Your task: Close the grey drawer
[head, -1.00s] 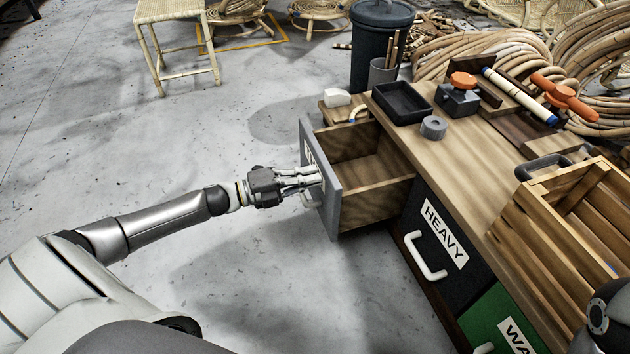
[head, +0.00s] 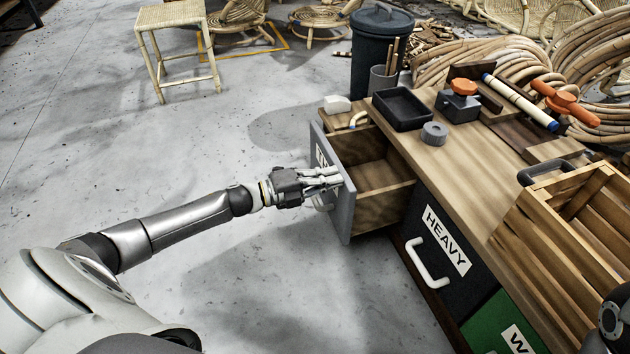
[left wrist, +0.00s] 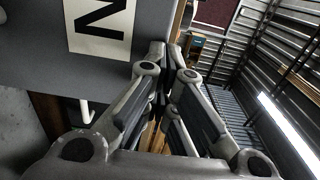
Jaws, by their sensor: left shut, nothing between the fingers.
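The grey drawer (head: 347,197) stands part-way out of the workbench, its wooden inside empty where I can see it. Its grey front carries a white label, which also shows in the left wrist view (left wrist: 101,28), and a pale handle (head: 320,203) low down. My left gripper (head: 340,178) is shut and empty, with its fingertips at the outer face of the drawer front. Whether they touch it or sit just off it, I cannot tell for sure. My right gripper is not in view; only a dark bit of my right arm shows at the lower right edge.
A black drawer marked HEAVY (head: 458,250) and a green one (head: 490,325) are shut beside it. The bench top holds a black tray (head: 403,106), a grey ring (head: 433,133) and a wooden crate (head: 545,235). A dark bin (head: 378,50) stands behind.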

